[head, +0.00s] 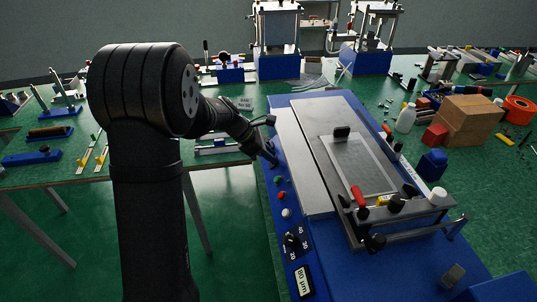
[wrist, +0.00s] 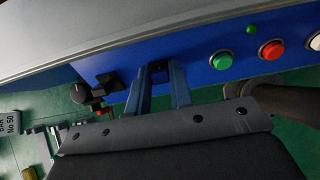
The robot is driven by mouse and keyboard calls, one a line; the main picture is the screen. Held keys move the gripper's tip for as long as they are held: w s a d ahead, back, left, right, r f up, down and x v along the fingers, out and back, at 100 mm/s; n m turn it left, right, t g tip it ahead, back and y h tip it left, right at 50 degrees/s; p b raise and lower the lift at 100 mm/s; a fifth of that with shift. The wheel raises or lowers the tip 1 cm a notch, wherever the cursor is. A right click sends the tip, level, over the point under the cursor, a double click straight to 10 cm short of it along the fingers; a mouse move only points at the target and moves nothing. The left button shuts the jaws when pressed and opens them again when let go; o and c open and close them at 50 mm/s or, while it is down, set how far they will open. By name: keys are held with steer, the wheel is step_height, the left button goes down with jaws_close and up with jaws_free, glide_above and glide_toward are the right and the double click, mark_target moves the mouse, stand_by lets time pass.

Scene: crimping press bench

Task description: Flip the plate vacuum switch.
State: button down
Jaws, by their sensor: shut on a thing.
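The blue coating machine (head: 281,120) with a grey plate (head: 300,150) stands in the middle of the head view. My gripper (head: 271,157) is at the far part of its left side panel. In the wrist view, my gripper (wrist: 157,72) has its two blue fingers against the blue panel (wrist: 190,55). A small dark piece between the fingertips looks like the plate vacuum switch (wrist: 158,66); the fingers are shut on it. Its lever position is hard to tell, and the fingers hide its sides. In the head view my gripper hides the switch.
A green button (wrist: 221,60) and red button (wrist: 271,49) lie right of my fingers in the wrist view, with a white one (wrist: 315,42) beyond. A black knob (wrist: 82,93) is at left. A frame bar (head: 405,215) crosses the machine's near part.

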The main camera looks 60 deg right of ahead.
steer(key=c, duration=1.3)
jaws_free()
steer(key=v, duration=1.7)
steer(key=shift+w+a+r, duration=0.1)
steer(key=x, duration=1.7)
